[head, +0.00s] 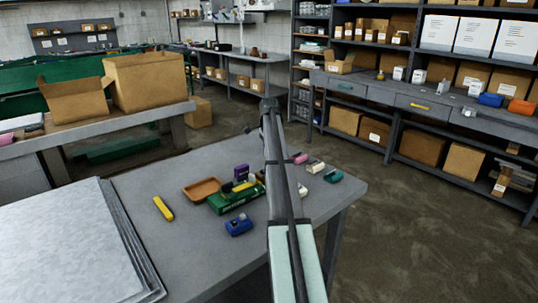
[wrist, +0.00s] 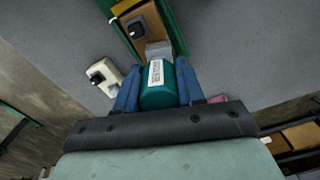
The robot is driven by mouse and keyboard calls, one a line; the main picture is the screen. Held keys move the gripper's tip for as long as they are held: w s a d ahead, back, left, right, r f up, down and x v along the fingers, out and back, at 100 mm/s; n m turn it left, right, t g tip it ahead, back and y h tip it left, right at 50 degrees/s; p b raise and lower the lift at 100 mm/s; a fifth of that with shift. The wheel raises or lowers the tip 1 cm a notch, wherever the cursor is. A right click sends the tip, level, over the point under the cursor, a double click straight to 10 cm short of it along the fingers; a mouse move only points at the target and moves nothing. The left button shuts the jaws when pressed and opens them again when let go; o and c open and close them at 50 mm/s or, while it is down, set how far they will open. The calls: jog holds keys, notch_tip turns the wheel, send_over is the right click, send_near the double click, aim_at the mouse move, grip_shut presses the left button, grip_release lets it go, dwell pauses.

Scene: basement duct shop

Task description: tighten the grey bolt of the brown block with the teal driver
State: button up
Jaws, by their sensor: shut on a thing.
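In the wrist view, my gripper (wrist: 157,82) has its two blue fingers closed on the teal driver (wrist: 155,92), which carries a white label. The driver's grey end (wrist: 158,50) points away from the palm and overlaps the near end of a brown block (wrist: 155,31). The block has a dark bolt-like piece (wrist: 137,28) on it and lies between green edges (wrist: 176,40). The driver's end appears beside that piece, not over it; I cannot tell whether it touches the block. In the head view, my arm hides the gripper and driver.
A cream block (wrist: 104,78) with a dark knob lies left of my gripper. On the table are a green box (head: 232,200), blue block (head: 239,226), purple block (head: 241,172), brown tray (head: 201,189) and yellow piece (head: 163,208). Metal sheets (head: 65,245) cover the left; the front middle is clear.

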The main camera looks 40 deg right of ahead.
jog(key=shift+m, duration=5.2)
